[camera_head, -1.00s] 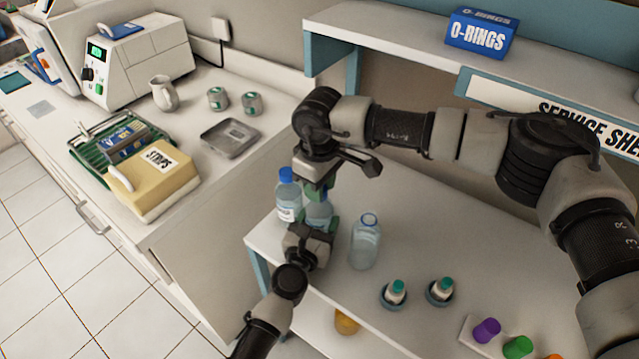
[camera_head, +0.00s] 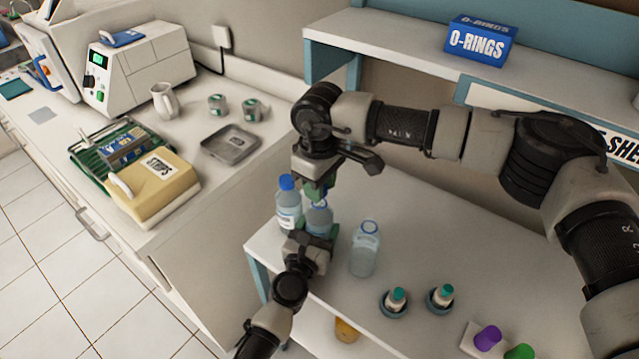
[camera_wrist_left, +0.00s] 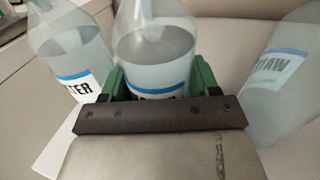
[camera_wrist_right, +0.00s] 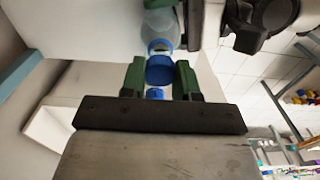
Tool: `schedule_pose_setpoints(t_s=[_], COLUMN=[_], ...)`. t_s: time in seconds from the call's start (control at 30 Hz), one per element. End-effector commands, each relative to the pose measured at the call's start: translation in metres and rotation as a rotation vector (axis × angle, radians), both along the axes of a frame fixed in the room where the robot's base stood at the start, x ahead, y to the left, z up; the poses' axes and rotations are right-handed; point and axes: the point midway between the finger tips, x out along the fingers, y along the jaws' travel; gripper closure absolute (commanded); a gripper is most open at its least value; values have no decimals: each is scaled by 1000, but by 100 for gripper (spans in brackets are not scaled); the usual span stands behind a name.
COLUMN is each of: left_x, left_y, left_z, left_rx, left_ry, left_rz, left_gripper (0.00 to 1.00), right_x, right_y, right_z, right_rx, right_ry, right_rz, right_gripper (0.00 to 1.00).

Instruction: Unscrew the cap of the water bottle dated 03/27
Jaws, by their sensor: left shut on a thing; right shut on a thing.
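Three clear water bottles stand in a row on the white shelf. The middle bottle (camera_head: 319,220) is between the fingers of my left gripper (camera_wrist_left: 158,82), shut around its body. My right gripper (camera_wrist_right: 160,78) is directly above, pointing down, shut on a blue cap (camera_wrist_right: 160,70). The left bottle (camera_head: 288,208) has a blue cap. The right bottle (camera_head: 364,254) has a blue ring at its neck and appears uncapped. The left wrist view shows WATER labels, partly cut off; no date is legible.
Small teal-capped bottles (camera_head: 396,298) stand in round holders to the right, near purple and green caps. An O-RINGS box (camera_head: 480,40) is on the upper ledge. A counter with a metal tray (camera_head: 231,145) is at left. The shelf right of the bottles has free room.

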Motion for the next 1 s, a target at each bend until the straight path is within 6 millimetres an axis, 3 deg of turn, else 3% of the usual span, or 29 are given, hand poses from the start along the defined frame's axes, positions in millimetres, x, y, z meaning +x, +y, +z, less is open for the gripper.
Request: schedule_pose_setpoints(t_s=[0.33, 0.57, 0.6, 0.8, 1.0], left_x=[0, 0, 0, 0, 0], left_y=[0, 0, 0, 0, 0], left_z=[-1, 0, 0, 0, 0], left_rx=[-1, -1, -1, 0, 0], left_ry=[1, 1, 1, 1, 1], left_rz=[0, 0, 0, 0, 0], left_gripper=[100, 100, 38, 9, 9], right_x=[0, 0, 0, 0, 0], right_y=[0, 0, 0, 0, 0], right_z=[35, 40, 40, 40, 39], right_rx=[1, 0, 0, 0, 0], right_ry=[-2, 0, 0, 0, 0], right_rz=[0, 0, 0, 0, 0], right_gripper=[98, 98, 98, 98, 98])
